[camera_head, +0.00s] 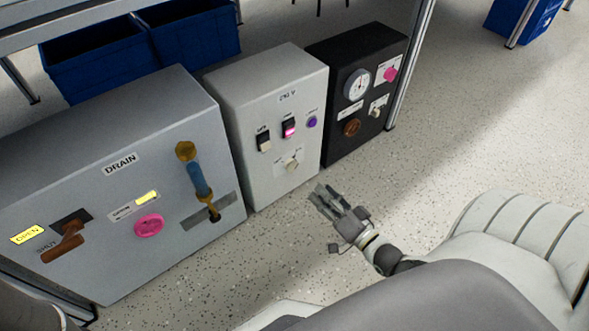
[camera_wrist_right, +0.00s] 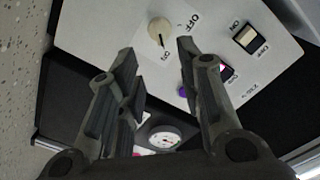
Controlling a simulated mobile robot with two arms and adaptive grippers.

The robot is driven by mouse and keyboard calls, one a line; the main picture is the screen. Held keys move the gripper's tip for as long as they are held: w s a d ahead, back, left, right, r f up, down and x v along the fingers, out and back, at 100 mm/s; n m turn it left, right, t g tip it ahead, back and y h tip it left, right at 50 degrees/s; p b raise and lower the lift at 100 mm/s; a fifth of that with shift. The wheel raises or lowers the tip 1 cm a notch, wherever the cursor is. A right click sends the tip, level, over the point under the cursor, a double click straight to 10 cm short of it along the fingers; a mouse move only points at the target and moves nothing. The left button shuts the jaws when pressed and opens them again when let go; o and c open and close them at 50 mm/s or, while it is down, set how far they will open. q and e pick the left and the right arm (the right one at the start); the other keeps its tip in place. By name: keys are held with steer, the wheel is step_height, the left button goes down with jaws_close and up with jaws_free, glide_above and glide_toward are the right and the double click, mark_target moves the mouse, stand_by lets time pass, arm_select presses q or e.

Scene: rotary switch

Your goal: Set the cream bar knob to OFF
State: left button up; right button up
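A cream knob (camera_head: 292,166) sits low on the front of the light grey box (camera_head: 262,180). In the right wrist view the cream knob (camera_wrist_right: 160,31) shows a dark pointer line toward the word ON; the word OFF is beside it. My right gripper (camera_head: 328,197) is in front of and below this box, apart from the knob. In the right wrist view my right gripper (camera_wrist_right: 156,54) has its fingers spread, with nothing between them. My left gripper is not in view.
The grey box also bears two rocker switches and a purple button (camera_head: 311,122). A black box (camera_head: 345,140) with a gauge and several controls stands to its right. A larger DRAIN box (camera_head: 100,200) with levers stands to its left. The speckled floor in front is clear.

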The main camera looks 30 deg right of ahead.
mark_target(295, 168)
steer(key=w+b, duration=0.1)
steer(key=w, duration=0.2)
steer(key=w+b, duration=0.2)
steer(key=w, duration=0.1)
steer(key=w+b, duration=0.2)
steer(key=w, duration=0.1)
steer(key=shift+a+f, duration=0.15)
steer(key=shift+a, duration=0.2)
steer(key=shift+w+b, duration=0.45)
steer(key=shift+w, duration=0.4)
steer(key=shift+r, duration=0.2)
jaws_close()
